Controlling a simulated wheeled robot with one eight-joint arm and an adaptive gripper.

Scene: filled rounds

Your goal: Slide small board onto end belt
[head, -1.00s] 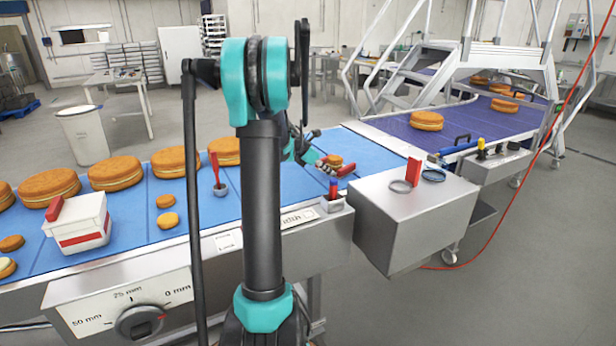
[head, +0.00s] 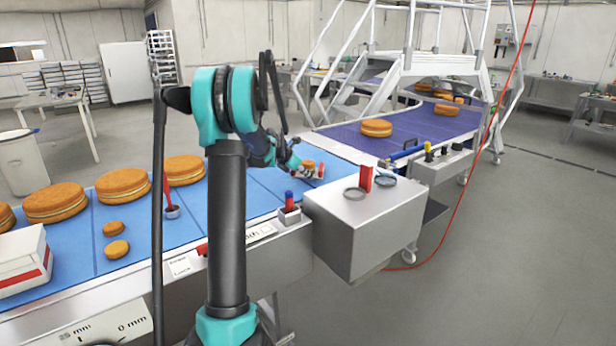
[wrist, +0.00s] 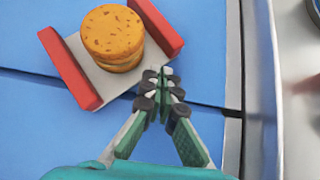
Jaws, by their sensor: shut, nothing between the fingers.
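The small board (wrist: 112,83) is a pale plate with a red rail along each of two opposite sides. It lies on the blue belt (wrist: 35,120), and a small filled round (wrist: 113,35) sits on it between the rails. My gripper (wrist: 160,75) is shut and empty, its tips at the board's near edge; I cannot tell whether they touch it. In the head view, the round (head: 308,164) shows beside my gripper near the blue belt's far end, and the board is mostly hidden. A purple belt (head: 425,125) continues beyond, carrying large rounds.
A steel box (head: 360,228) with rings and a red block on top stands by the belt's near side. A post with blue and red parts (head: 289,204) stands on the belt's edge. Large rounds (head: 55,202) line the belt at left. A stepladder bridge (head: 435,65) spans the purple belt.

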